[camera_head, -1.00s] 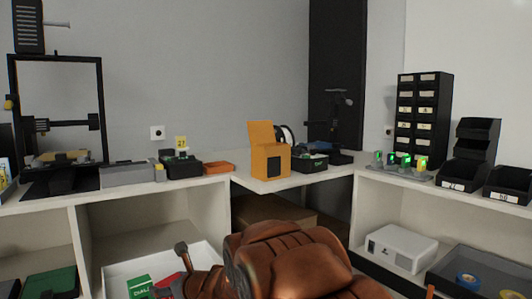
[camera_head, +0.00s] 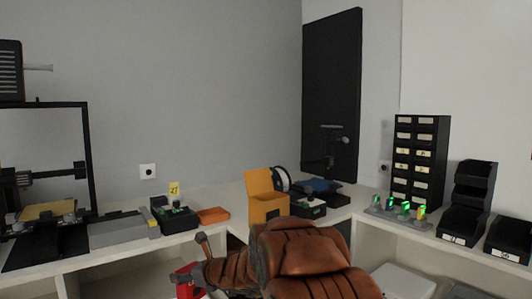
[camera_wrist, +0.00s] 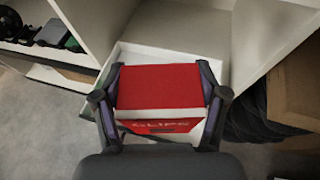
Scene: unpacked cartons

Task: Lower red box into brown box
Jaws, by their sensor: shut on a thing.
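The red box (camera_wrist: 161,86) marked "CLIPS" sits between the two fingers of my gripper (camera_wrist: 160,72) in the wrist view. My gripper is shut on its sides. A white tray (camera_wrist: 148,52) lies beyond and beneath it; I cannot tell the height between them. A brown cardboard box (camera_wrist: 296,92) stands at the right edge of the wrist view, apart from the red box. In the head view a red patch (camera_head: 186,287), likely the red box, shows at the bottom edge, left of the chair.
A brown leather chair (camera_head: 300,255) blocks the low middle of the head view. An orange open box (camera_head: 266,208) and a black drawer tower (camera_head: 418,160) stand on the white desks. Black cables or folds (camera_wrist: 248,112) lie beside the brown box. Grey floor (camera_wrist: 50,125) is clear at lower left.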

